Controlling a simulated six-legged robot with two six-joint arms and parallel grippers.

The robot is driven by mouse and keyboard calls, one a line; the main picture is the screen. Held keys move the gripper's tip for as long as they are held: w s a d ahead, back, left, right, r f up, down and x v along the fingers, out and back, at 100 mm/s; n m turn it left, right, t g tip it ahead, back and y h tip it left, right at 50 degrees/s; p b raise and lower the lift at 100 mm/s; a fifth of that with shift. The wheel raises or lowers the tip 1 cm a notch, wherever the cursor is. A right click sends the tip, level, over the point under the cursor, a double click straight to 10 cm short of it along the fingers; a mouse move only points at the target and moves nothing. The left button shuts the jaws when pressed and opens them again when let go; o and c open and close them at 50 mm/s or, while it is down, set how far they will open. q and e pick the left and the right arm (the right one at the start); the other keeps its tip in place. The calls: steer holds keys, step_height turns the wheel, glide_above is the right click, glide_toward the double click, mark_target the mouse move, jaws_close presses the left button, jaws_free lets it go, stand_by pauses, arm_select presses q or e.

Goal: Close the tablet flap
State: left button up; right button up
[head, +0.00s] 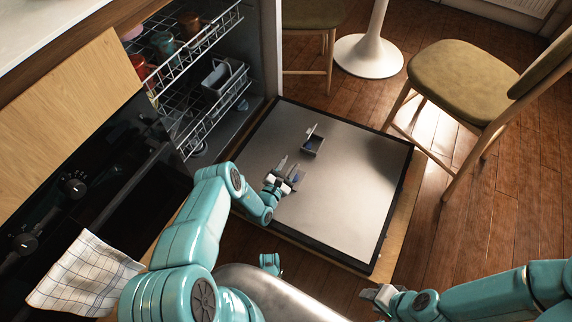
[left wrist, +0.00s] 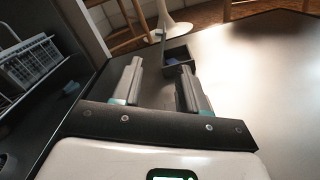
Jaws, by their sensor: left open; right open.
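The tablet dispenser (head: 316,146) is a small dark box set in the inner face of the lowered dishwasher door (head: 345,200). Its flap (head: 312,131) stands raised at the box's far left side, so the box is open. Something blue shows inside. In the left wrist view the dispenser (left wrist: 180,57) and raised flap (left wrist: 162,44) lie just beyond my fingertips. My left gripper (head: 287,170) is open and empty over the door, short of the dispenser; its two fingers (left wrist: 161,75) are spread. My right gripper (head: 376,294) is open and empty at the bottom, off the door's near edge.
The dishwasher racks (head: 205,85) with cups and a grey basket (head: 223,77) are on the left. A chair (head: 465,85) stands right of the door, and a white table foot (head: 368,56) behind it. A checked towel (head: 85,275) hangs at lower left. Most of the door is bare.

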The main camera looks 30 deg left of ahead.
arm_select(q)
steer(key=shift+s, duration=1)
